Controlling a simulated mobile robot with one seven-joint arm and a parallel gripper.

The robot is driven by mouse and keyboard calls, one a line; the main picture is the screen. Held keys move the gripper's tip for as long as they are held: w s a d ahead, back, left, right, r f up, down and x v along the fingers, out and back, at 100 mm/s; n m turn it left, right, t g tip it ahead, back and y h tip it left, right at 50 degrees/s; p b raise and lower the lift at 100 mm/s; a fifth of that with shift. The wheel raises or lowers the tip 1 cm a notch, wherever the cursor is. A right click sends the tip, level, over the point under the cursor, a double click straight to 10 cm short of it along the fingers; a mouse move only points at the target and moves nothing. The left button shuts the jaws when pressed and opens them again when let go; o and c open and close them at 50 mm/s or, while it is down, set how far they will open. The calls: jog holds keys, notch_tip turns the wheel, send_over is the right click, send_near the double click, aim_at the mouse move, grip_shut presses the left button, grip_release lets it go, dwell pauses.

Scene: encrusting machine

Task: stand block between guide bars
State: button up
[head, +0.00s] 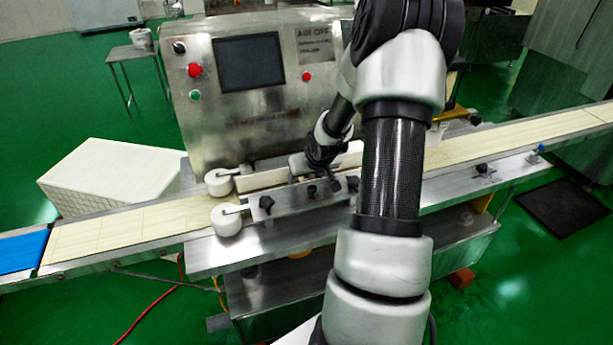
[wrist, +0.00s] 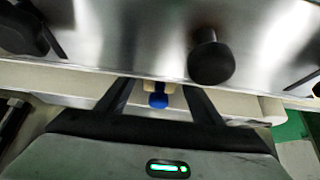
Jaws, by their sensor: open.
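My gripper (wrist: 158,88) is open in the wrist view, with its two dark fingers spread. Between the fingers shows a small beige piece (wrist: 150,87) with a rounded blue part (wrist: 158,100); I cannot tell whether it is the block, and the fingers' contact with it is unclear. In the head view my gripper (head: 312,170) is low over the belt between the guide bars. The far guide bar (head: 262,179) is pale, and the near guide bar (head: 296,200) is metal. No block can be made out in the head view.
The pale conveyor belt (head: 120,228) runs left to right through the machine (head: 247,95). White rollers (head: 227,220) stand at the bars' left ends. Dark knobs (head: 266,203) stick out from the near bar. A white crate (head: 105,175) stands behind the belt.

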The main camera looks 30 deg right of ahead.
jog(key=p+v, duration=0.7)
jog(key=v, duration=1)
jog(key=shift+r, duration=0.15)
jog(key=shift+s+a, duration=0.1)
